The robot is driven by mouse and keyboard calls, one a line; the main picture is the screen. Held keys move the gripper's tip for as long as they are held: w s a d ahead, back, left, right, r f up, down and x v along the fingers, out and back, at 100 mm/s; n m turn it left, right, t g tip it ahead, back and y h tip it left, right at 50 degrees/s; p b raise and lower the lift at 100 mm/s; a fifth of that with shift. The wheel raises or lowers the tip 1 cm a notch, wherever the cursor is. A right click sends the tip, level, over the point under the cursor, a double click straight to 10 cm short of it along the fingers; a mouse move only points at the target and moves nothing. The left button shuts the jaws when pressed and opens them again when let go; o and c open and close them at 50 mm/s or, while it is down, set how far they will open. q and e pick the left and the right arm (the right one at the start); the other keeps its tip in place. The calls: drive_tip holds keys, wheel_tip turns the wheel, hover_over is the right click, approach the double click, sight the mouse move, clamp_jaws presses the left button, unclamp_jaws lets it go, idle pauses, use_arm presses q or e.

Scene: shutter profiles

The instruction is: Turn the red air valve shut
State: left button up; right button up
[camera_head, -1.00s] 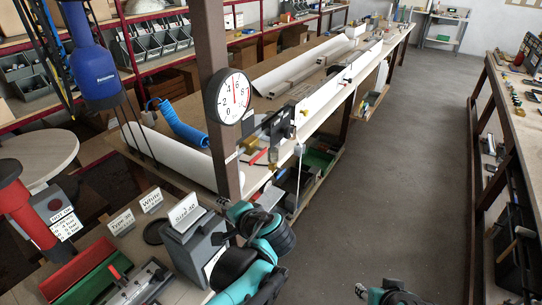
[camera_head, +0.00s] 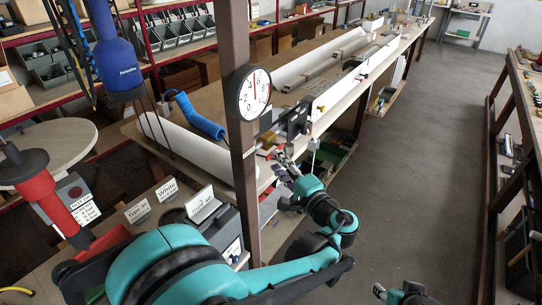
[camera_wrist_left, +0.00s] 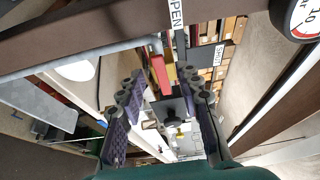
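The air valve's red lever (camera_wrist_left: 160,75) shows in the left wrist view, below a grey pipe and between labels reading OPEN (camera_wrist_left: 176,14) and SHUT (camera_wrist_left: 218,56). In the head view the lever is mostly hidden by my left gripper (camera_head: 283,165), which is beside the post near the bench edge. In the wrist view this gripper (camera_wrist_left: 160,82) is open, its two fingers apart on either side of the lever. I cannot tell whether the lever is between the pads or just beyond them. My right gripper (camera_head: 384,293) shows only in part at the bottom edge.
A brown post (camera_head: 238,140) carries a round pressure gauge (camera_head: 254,93) just above the left gripper. A blue hose (camera_head: 195,116) and a white roll (camera_head: 190,150) lie on the bench behind. The floor aisle (camera_head: 420,170) to the right is clear.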

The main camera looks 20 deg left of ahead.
sight(271, 156)
use_arm(q)
drive_tip(key=x, duration=0.4)
drive_tip(key=shift+w+a, duration=0.25)
drive_tip(key=shift+a, duration=0.05)
clamp_jaws()
